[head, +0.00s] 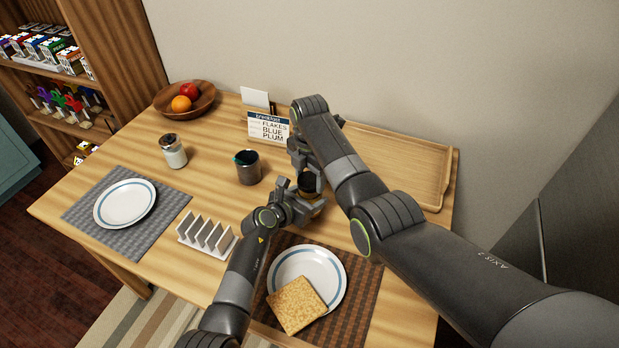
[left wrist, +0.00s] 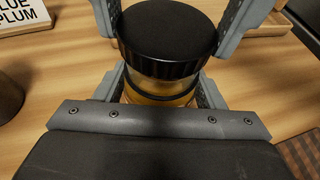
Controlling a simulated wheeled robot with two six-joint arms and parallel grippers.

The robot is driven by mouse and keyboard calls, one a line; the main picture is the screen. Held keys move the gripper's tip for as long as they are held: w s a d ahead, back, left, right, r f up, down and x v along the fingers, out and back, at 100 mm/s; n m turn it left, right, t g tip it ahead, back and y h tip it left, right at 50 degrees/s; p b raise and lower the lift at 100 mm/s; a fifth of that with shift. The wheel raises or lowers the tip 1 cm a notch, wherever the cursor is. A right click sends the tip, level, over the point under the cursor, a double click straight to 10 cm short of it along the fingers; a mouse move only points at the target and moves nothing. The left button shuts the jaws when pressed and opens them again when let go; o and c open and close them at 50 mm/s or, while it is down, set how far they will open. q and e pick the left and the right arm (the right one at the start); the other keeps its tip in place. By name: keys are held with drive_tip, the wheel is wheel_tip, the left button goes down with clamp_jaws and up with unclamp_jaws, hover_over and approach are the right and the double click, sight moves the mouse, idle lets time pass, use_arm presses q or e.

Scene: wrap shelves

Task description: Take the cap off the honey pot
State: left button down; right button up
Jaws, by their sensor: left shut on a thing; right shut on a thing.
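The honey pot (left wrist: 160,88) is a clear jar of amber honey with a dark band; it also shows in the head view (head: 311,196). Its wide black ribbed cap (left wrist: 168,40) is at the top of the jar; I cannot tell whether it is loosened. My left gripper (left wrist: 162,92) is shut on the jar's body from the near side, one finger at each side. My right gripper (head: 309,178) comes from above and behind and is shut on the cap; its fingers flank the cap in the left wrist view. The grippers hide much of the pot in the head view.
A dark mug (head: 248,168) and white rack (head: 207,236) stand left of the pot. A plate (head: 331,262) with toast (head: 297,305) lies in front. A sign (head: 268,128) stands behind, a wooden tray (head: 432,196) behind right. A shaker (head: 173,152) and fruit bowl (head: 206,104) are farther left.

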sight(309, 180)
drive_tip(key=shift+r, duration=0.25)
drive_tip(key=shift+r, duration=2)
use_arm(q)
drive_tip(key=shift+c, duration=1.3)
unclamp_jaws()
